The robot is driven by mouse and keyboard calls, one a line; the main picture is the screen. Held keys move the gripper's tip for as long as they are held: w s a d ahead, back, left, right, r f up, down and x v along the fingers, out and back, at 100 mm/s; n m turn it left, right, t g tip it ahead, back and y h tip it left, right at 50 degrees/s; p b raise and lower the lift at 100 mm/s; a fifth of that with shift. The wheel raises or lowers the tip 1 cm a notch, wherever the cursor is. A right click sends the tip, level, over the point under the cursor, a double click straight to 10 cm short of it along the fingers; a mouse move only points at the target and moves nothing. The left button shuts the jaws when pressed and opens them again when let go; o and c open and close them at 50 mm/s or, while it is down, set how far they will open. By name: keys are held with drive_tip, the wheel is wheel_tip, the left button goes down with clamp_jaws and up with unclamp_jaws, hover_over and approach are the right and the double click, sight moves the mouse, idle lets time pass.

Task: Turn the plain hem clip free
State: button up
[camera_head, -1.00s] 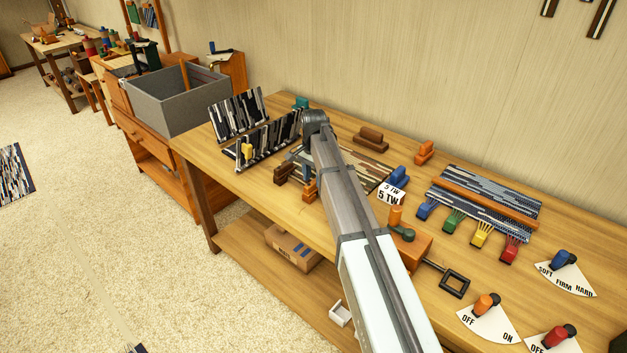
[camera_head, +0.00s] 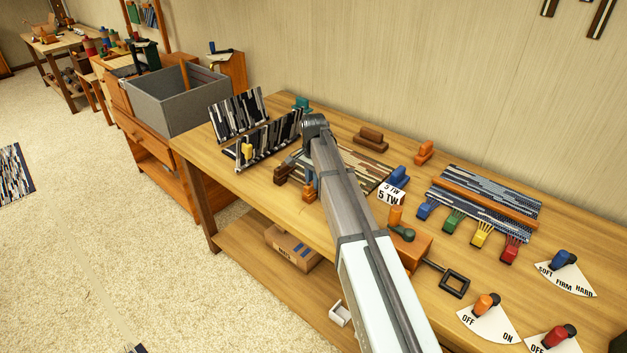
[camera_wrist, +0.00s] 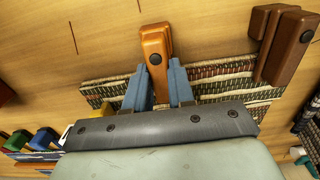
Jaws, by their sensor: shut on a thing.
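An orange-brown hem clip (camera_wrist: 155,50) sits at the edge of a striped woven piece (camera_wrist: 225,87) in the wrist view. My gripper (camera_wrist: 159,66) has its two blue-grey fingers on either side of this clip and is shut on it. In the head view the clip (camera_head: 309,195) shows just below the blue fingers (camera_head: 309,179), which partly cover it. A dark brown clip (camera_wrist: 285,45) sits on the same edge, to the right in the wrist view. It also shows left of my gripper in the head view (camera_head: 282,172). I cannot tell which clip is called plain.
My arm hides part of the woven piece. A black-and-white striped rack (camera_head: 268,140) stands left of it. A brown block (camera_head: 371,138), an orange block (camera_head: 424,152) and a blue clip with a "5 TW" card (camera_head: 392,194) lie around it. Dials stand at the right.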

drive_tip(key=shift+n, duration=0.3)
clamp_jaws()
drive_tip(key=n, duration=0.3)
drive_tip(key=shift+w+a, duration=0.2)
drive_tip(key=shift+a, duration=0.1)
drive_tip(key=n, duration=0.2)
drive_tip(key=a+n, duration=0.1)
drive_tip(key=n, duration=0.2)
drive_tip(key=shift+w, duration=0.1)
drive_tip(key=n, duration=0.4)
drive_tip(key=shift+a+n, duration=0.3)
drive_tip(key=shift+a, duration=0.1)
drive_tip(key=shift+s+a+n, duration=0.2)
drive_tip(key=shift+n, duration=1)
drive_tip(key=shift+s+a+n, duration=0.15)
drive_tip(key=shift+n, duration=1.05)
drive_tip(key=o, duration=0.9)
unclamp_jaws()
drive_tip(key=shift+r, duration=0.1)
